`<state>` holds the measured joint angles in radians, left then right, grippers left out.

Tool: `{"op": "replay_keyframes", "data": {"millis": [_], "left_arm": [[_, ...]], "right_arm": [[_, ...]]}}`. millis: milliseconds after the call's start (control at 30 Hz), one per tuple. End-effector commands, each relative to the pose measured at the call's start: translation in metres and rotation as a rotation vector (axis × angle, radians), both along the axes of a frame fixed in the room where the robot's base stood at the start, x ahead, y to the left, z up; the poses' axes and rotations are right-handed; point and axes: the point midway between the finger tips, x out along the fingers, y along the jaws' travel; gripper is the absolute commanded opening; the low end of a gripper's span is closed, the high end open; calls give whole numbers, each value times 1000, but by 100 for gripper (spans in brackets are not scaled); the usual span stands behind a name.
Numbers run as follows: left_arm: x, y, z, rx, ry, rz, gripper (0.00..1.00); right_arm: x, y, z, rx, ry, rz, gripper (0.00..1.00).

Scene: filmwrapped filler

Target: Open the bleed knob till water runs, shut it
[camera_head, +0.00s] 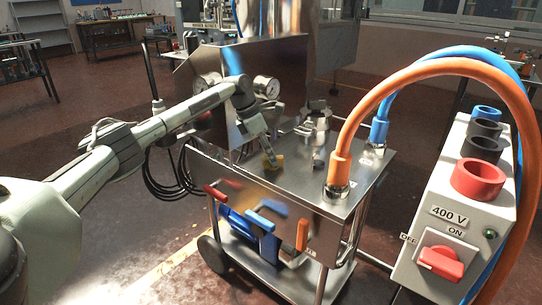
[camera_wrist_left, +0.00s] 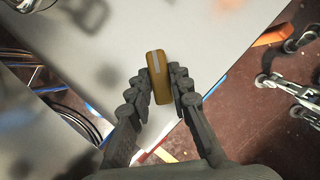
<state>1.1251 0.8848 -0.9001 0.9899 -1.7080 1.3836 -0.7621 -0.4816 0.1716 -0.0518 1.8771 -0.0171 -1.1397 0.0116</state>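In the left wrist view the knob (camera_wrist_left: 160,88) is ochre with a pale grey stripe on top. My left gripper (camera_head: 271,158) reaches down to it from above. In the wrist view its fingers (camera_wrist_left: 159,76) lie on both sides of the knob, their tips closed against it. No running water shows in either view. My right gripper is not in view.
Two pressure gauges (camera_head: 266,87) stand behind the gripper. Orange (camera_head: 341,152) and blue (camera_head: 379,130) hoses rise from the cart's right side. A grey 400 V box (camera_head: 440,215) with a red switch stands at right. Red, blue and orange handles (camera_head: 302,234) line the cart's front.

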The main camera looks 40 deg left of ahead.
Motion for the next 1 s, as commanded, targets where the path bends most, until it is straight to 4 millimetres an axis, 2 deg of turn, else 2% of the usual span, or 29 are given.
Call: {"op": "replay_keyframes", "data": {"millis": [33,133,167,433,533,667,1000], "left_arm": [[0,0,0,0,-1,0,26],[0,0,0,0,-1,0,38],[0,0,0,0,-1,0,40],[0,0,1,0,0,0,40],[-2,2,7,0,-1,0,40],[-7,8,26,1,-4,2,40],[-27,25,91,0,-4,1,40]], "right_arm": [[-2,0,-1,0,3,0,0],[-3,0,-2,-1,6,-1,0],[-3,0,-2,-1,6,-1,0],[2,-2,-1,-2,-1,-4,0],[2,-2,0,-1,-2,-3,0],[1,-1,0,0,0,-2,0],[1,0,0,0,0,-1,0]]}}
